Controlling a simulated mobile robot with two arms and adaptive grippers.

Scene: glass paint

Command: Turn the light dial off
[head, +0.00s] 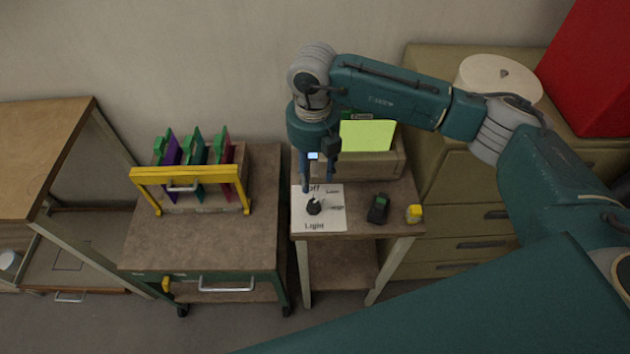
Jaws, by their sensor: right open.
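The light dial (314,207) is a small black knob on a white plate (334,221) on the small table in the middle. The plate carries printed words; "Off" shows at its top and "Light" at its bottom. My right gripper (318,188) points down just above and behind the dial. Its fingers are apart with nothing between them. One finger partly covers the top of the plate near the word "Off". I cannot tell whether a fingertip touches the knob. My left gripper is not in view.
A black and green device (378,209) and a small yellow item (414,213) stand right of the plate. Behind is a wooden box (385,166) with a bright green panel (367,135). A cart (205,245) with a yellow-framed rack (190,175) stands left.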

